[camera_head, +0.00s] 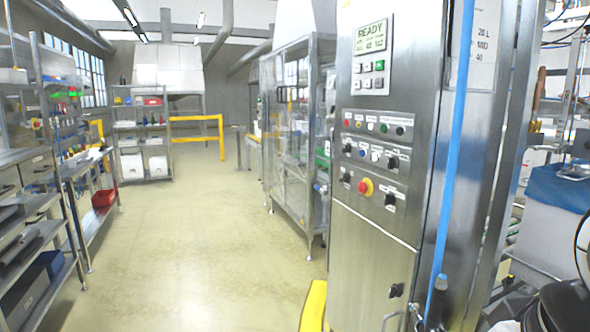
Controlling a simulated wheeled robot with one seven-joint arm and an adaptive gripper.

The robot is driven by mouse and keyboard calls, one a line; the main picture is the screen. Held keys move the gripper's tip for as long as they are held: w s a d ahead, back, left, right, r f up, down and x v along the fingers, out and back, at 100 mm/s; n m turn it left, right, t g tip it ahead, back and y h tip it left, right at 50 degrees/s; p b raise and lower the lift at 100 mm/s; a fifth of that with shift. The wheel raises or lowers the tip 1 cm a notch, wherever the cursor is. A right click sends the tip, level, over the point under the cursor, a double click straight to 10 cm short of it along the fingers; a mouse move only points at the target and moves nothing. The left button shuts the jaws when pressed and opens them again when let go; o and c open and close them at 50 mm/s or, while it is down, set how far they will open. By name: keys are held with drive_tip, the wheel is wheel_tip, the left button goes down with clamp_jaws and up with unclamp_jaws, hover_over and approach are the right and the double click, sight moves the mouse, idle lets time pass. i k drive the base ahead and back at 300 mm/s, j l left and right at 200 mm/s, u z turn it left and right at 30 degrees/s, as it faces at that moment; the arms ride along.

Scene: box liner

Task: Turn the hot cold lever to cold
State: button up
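A steel control cabinet (372,256) stands right of the middle. Its front panel carries several black rotary switches, among them one at the upper right (393,162), one below it (390,199) and one at the left (347,148). The labels are too small to read, so I cannot tell which, if any, is the hot cold lever or how it is set. A black handle (396,290) sits low on the cabinet door. Dark parts show at the bottom right corner, but I cannot make out my gripper there.
A display reading READY (371,37), small buttons and a red emergency stop on yellow (366,187) share the panel. A blue hose (453,150) hangs down the cabinet's right side. A yellow floor guard (314,306) stands at its foot. Shelves line the left; the aisle floor (190,240) is clear.

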sight(329, 119)
drive_tip(key=i+j, duration=0.9)
drive_tip(key=i, duration=0.1)
